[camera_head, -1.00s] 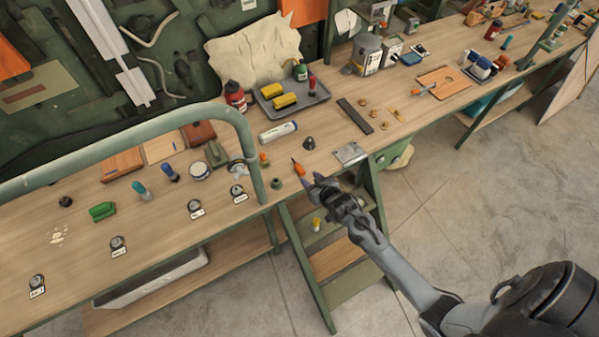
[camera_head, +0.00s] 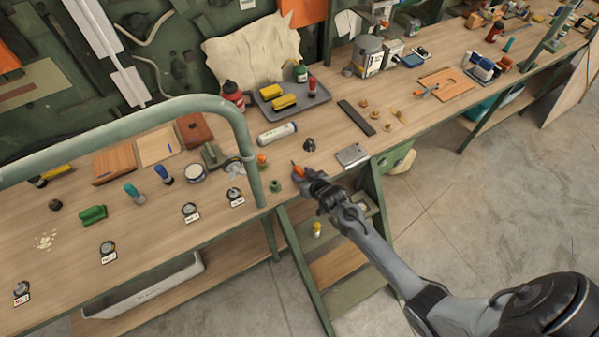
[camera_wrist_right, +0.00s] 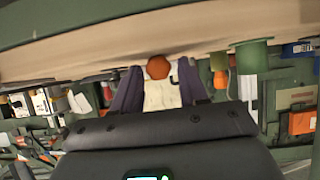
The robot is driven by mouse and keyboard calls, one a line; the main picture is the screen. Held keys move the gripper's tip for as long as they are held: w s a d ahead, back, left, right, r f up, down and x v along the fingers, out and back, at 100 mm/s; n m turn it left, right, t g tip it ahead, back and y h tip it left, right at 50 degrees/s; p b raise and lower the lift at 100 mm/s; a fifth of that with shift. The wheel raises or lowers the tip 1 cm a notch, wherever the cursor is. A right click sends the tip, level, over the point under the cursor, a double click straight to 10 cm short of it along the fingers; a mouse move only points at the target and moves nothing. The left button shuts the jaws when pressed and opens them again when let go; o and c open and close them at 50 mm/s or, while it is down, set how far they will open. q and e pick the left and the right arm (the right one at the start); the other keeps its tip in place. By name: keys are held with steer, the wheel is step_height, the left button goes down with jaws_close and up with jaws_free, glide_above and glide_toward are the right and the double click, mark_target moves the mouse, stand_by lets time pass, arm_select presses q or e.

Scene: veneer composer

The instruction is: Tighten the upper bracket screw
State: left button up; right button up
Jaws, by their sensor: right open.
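An orange-handled screwdriver (camera_head: 298,170) lies on the wooden workbench near its front edge. My right gripper (camera_head: 308,180) is at its handle, partly covering it in the head view. In the right wrist view, the round orange handle end (camera_wrist_right: 158,67) shows between the two fingertips of my open right gripper (camera_wrist_right: 158,82), with a gap on each side. I cannot tell how far the fingers reach along the handle. I cannot make out the upper bracket screw in either view. My left gripper is not in view.
A green tubular rail (camera_head: 247,150) rises just left of the gripper. A small green cup (camera_head: 275,186) and an orange-topped item (camera_head: 262,160) stand close by. A flat metal plate (camera_head: 352,155) and a dark knob (camera_head: 309,145) lie beyond. Open floor is to the right.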

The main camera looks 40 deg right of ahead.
jaws_close()
steer(key=shift+r, duration=0.15)
steer(key=shift+r+p, duration=0.25)
steer(key=shift+p, duration=0.4)
steer(key=shift+r, duration=0.2)
stand_by(0.7)
steer(key=shift+r+p, duration=0.15)
steer(key=shift+p, duration=0.2)
steer(key=shift+r+p, duration=2.2)
steer(key=shift+p, duration=0.2)
